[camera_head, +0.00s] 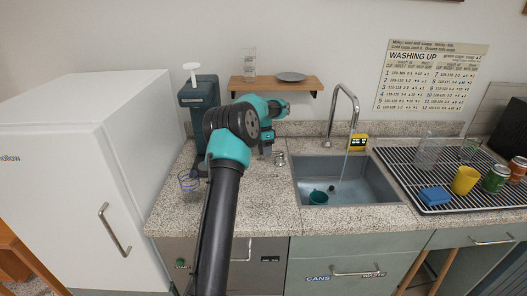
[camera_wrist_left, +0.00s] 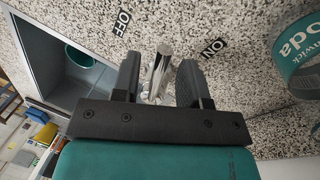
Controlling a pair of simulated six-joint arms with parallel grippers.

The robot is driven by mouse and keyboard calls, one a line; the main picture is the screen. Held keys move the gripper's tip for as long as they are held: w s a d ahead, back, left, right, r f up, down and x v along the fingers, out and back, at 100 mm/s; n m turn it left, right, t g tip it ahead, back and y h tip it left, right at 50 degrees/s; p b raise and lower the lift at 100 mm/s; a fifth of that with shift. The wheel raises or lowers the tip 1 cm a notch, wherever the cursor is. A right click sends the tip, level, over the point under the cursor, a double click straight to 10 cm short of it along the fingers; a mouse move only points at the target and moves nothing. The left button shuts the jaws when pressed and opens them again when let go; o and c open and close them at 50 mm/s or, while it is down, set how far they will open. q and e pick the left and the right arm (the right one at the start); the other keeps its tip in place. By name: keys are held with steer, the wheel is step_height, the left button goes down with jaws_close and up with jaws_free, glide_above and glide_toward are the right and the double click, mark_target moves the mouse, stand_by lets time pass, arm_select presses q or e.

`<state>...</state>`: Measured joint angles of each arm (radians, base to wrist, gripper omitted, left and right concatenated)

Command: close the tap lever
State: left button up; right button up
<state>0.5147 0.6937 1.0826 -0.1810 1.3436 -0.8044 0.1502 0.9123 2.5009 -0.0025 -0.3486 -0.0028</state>
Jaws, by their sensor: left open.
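The chrome tap lever (camera_head: 281,160) stands on the speckled counter left of the sink. In the left wrist view the lever (camera_wrist_left: 157,75) lies between my two fingers, with gaps that look clear on both sides. An OFF label (camera_wrist_left: 122,23) is on the sink side and an ON label (camera_wrist_left: 213,48) on the other side. My left gripper (camera_head: 267,150) is open around the lever; it also shows in the left wrist view (camera_wrist_left: 160,62). The tall curved tap (camera_head: 345,95) runs a thin stream of water into the sink (camera_head: 370,190). My right gripper is out of view.
A teal cup (camera_head: 318,197) sits in the sink. A dark teal soda machine (camera_head: 198,112) and a glass (camera_head: 188,182) stand to the left. A yellow timer (camera_head: 358,143) is behind the sink. A drying rack (camera_head: 405,168) on the right holds a sponge, cups and cans.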

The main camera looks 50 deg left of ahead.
arm_select(q)
steer(key=shift+c, duration=0.5)
jaws_close()
steer(key=shift+s, duration=0.1)
